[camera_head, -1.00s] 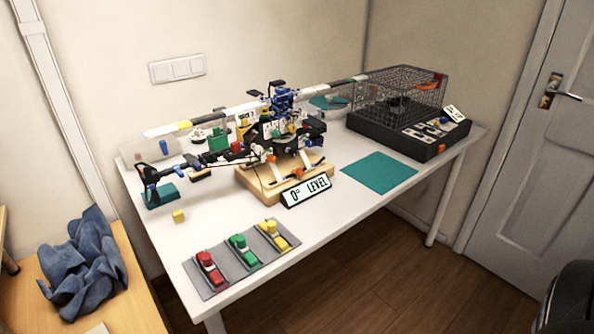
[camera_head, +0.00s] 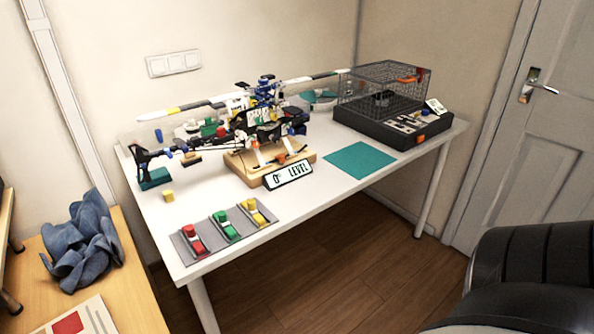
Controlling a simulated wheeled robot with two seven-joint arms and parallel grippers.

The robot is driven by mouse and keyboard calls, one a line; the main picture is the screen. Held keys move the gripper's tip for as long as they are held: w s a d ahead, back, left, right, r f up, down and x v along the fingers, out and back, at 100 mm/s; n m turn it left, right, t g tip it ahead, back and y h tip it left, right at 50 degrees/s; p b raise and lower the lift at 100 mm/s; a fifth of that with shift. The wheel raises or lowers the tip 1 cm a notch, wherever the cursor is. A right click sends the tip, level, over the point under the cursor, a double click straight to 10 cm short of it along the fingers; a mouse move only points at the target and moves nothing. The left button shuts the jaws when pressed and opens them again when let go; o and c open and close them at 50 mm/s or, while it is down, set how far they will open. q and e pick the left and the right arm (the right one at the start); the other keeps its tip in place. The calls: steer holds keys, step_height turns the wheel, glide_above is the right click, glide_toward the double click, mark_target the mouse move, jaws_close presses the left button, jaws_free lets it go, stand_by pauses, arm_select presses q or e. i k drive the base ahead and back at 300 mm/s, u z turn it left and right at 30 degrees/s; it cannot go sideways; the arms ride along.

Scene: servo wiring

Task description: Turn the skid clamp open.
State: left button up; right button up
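A model helicopter (camera_head: 262,115) stands on a wooden base (camera_head: 240,166) in the middle of the table, its tail boom toward the left. A small orange part (camera_head: 281,158) sits low at the skids on the base. It looks like the skid clamp, but it is too small to tell how it is turned. A sign reading "0° LEVEL" (camera_head: 288,174) leans at the front of the base. Neither of my grippers is in view.
A white table (camera_head: 330,205) carries a grey tray (camera_head: 186,254) with red, green and yellow pieces, a teal mat (camera_head: 360,160), a yellow block (camera_head: 168,196) and a wire cage on a black box (camera_head: 390,127). A large black rounded form (camera_head: 535,260) fills the lower right.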

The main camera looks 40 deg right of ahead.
mark_target(281, 157)
steer(key=z, duration=2.55)
steer(key=i, duration=0.1)
steer(key=u, duration=1.65)
